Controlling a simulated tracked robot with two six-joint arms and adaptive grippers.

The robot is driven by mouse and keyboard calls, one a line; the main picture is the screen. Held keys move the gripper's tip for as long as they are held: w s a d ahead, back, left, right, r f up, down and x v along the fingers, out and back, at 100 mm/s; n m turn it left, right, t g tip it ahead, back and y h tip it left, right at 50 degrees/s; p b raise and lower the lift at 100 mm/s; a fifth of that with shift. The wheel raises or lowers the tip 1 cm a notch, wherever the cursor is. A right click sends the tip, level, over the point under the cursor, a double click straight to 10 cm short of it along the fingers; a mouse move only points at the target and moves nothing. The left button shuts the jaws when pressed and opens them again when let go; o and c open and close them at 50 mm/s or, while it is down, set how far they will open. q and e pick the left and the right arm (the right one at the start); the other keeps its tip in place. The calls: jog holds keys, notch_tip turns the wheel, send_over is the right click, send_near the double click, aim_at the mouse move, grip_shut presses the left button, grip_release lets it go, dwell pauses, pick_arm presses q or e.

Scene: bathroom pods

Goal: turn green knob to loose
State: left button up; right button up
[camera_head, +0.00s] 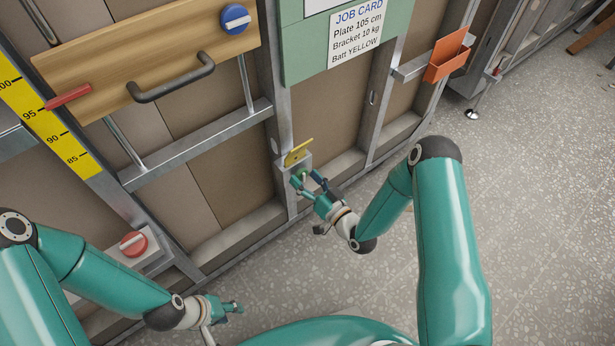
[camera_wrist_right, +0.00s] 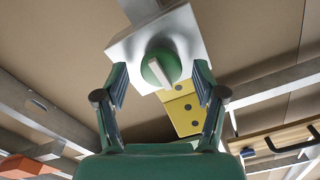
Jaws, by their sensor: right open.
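In the head view the knob is mostly hidden by my right gripper (camera_head: 306,181), beside the grey box (camera_head: 285,172) on the frame post. My right gripper (camera_wrist_right: 160,72) is open, with one finger on each side of the knob and a gap visible on both sides. No "loose" marking is readable. My left gripper (camera_head: 232,308) is low at bottom left, away from the knob; its opening is unclear.
A red knob (camera_head: 133,243) sits on a ledge at lower left. A blue knob (camera_head: 235,19) and dark handle (camera_head: 172,80) are on a wooden panel (camera_head: 110,52). An orange holder (camera_head: 447,56) is at upper right. The speckled floor (camera_head: 530,200) is clear at right.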

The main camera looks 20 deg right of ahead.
jog(key=shift+w+a, duration=0.15)
jog(key=shift+w, duration=0.25)
jog(key=shift+c, duration=0.2)
jog(key=c, duration=1.1)
jog(key=shift+d, duration=0.2)
